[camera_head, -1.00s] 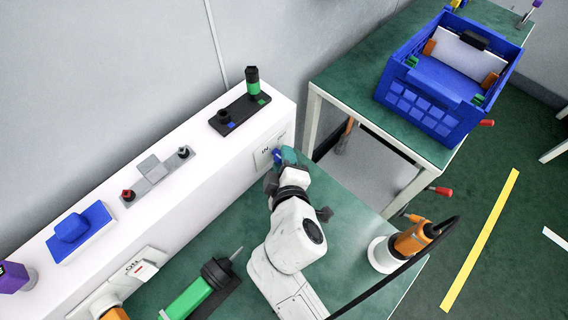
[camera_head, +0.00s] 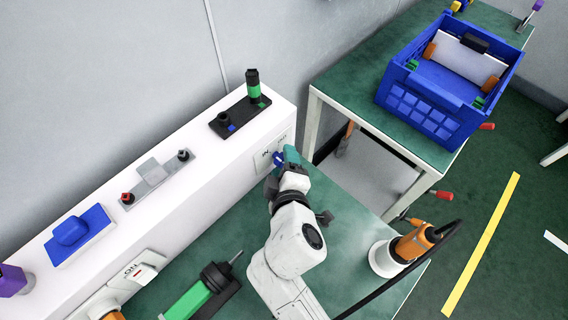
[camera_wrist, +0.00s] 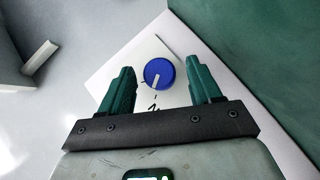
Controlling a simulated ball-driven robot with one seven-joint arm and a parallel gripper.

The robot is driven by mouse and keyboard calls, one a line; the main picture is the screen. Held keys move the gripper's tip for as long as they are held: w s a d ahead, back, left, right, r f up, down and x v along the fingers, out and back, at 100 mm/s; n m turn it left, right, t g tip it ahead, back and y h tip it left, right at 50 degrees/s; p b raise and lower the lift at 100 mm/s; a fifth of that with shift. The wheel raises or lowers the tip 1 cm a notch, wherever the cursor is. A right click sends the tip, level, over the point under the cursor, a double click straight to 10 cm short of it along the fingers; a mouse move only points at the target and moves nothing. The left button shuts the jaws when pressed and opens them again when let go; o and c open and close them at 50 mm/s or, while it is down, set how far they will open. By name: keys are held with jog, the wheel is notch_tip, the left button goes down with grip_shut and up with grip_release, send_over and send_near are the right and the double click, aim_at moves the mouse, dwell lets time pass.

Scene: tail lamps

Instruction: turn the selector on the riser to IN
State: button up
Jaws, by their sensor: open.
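The selector is a blue round knob (camera_wrist: 159,73) with a white pointer line, on a white plate (camera_wrist: 126,66) on the riser's front face. In the wrist view the pointer aims down toward my gripper's palm, near dark lettering that is partly cut off and unreadable. In the head view the plate (camera_head: 262,163) carries an "IN" label left of the knob (camera_head: 278,159). My gripper (camera_wrist: 160,68) is open, its teal fingers on either side of the knob with a gap on both sides. My gripper (camera_head: 287,157) partly hides the knob and plate in the head view.
The white riser (camera_head: 200,167) carries a black base with a green-banded post (camera_head: 253,86), a grey fixture (camera_head: 153,172) and a blue block (camera_head: 71,231). A blue crate (camera_head: 424,108) sits behind.

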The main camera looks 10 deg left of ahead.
jog(key=v, duration=1.1)
dwell(0.6)
